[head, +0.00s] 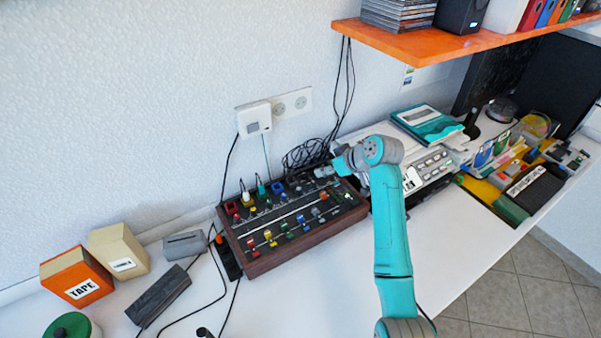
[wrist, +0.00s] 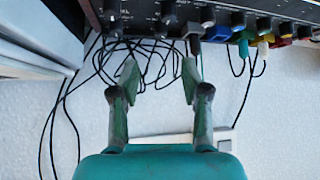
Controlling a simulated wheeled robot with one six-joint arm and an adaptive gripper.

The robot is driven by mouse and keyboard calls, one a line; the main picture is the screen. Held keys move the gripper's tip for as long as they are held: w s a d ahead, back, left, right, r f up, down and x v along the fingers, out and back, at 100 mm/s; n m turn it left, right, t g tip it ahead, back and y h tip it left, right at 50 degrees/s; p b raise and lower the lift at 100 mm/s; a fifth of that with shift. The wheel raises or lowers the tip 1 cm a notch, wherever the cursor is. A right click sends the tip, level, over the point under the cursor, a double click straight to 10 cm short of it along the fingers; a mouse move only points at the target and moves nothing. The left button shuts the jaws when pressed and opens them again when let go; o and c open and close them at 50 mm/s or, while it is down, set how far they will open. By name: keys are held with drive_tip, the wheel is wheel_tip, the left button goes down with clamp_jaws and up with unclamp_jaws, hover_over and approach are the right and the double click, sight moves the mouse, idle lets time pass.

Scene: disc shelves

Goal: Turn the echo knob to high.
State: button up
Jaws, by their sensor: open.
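The mixer (head: 262,268), a dark panel in a brown wooden case, lies on the white desk against the wall. It carries coloured sliders, several knobs and plugs. In the wrist view its panel (wrist: 140,24) spans the top, with dark knobs (wrist: 168,14) near my fingertips. I cannot read any label, so I cannot tell which knob is the echo knob or how it is set. My gripper (wrist: 159,68) is open, its two fingers apart with nothing between them. In the head view my gripper (head: 325,171) is over the mixer's back right corner.
Black cables (head: 312,152) lie tangled behind the mixer and hang from the shelf. An orange shelf (head: 420,45) juts out above on the right. A white wall box (head: 254,118) is near the cables. Boxes, including an orange tape box (head: 75,277), stand left.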

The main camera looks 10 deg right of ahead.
sight(306, 173)
drive_tip(key=x, duration=1)
drive_tip(key=shift+w+a+f, duration=0.2)
drive_tip(key=shift+a+f, duration=0.05)
drive_tip(key=shift+f, duration=0.05)
drive_tip(key=shift+c, duration=0.2)
clamp_jaws()
